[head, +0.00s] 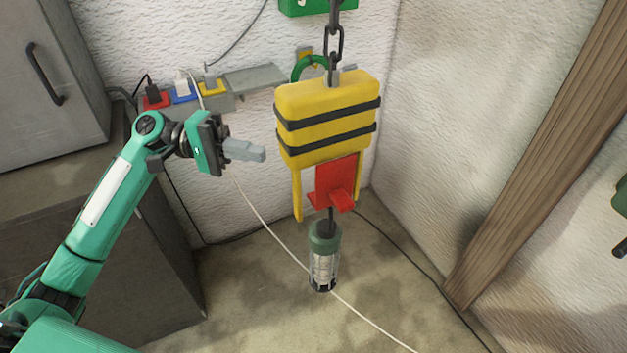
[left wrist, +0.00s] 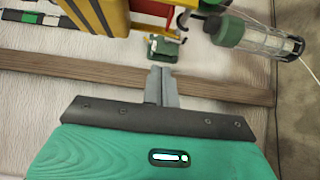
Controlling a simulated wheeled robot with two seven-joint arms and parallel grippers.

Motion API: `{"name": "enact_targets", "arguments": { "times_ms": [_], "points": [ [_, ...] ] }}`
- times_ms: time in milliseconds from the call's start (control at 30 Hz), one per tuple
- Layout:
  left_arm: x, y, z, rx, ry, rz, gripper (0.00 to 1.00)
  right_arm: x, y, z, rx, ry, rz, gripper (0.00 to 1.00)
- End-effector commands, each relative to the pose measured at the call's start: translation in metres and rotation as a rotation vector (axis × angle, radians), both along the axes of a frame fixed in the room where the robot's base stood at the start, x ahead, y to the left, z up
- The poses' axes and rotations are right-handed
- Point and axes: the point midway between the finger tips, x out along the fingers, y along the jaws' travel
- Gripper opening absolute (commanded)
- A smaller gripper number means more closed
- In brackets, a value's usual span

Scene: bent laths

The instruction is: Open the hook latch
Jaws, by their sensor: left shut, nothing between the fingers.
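A yellow block (head: 325,118) with two black bands hangs from a dark chain (head: 333,42). Below it are a red latch piece (head: 334,182) with a short red tab and two thin yellow side bars. A caged lamp with a green cap (head: 324,238) hangs beneath the red piece. My left gripper (head: 262,154) is shut and empty, to the left of the block and apart from it. In the left wrist view the shut fingers (left wrist: 162,72) point toward the yellow block (left wrist: 108,16), red parts (left wrist: 152,8) and lamp (left wrist: 270,42). My right gripper is not in view.
A grey cabinet (head: 45,75) stands at the left. A shelf with colored plugs (head: 183,92) is on the back wall. A white cable (head: 258,212) runs across the floor. A wooden beam (head: 540,150) leans at the right. A green object (head: 621,200) shows partly at the right edge.

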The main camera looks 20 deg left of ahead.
Motion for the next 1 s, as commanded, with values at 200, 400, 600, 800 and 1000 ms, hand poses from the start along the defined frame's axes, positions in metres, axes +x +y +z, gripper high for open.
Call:
{"name": "enact_targets", "arguments": {
  "times_ms": [200, 400, 600, 800, 1000],
  "points": [
    [-0.014, -0.002, 0.014, -0.01, -0.008, -0.052, 0.0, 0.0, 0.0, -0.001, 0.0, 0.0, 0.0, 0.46],
    [-0.014, -0.002, 0.014, -0.01, -0.007, -0.05, 0.0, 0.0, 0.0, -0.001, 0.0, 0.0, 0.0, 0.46],
    [-0.014, -0.01, 0.015, -0.011, -0.007, -0.049, 0.0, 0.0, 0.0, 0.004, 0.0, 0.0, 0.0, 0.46],
    [-0.017, -0.044, 0.018, -0.012, -0.007, -0.052, 0.0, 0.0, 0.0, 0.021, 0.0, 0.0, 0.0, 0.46],
    [-0.021, -0.088, 0.019, -0.013, -0.007, -0.051, 0.0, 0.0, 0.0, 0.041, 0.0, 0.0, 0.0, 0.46]
  ]
}}
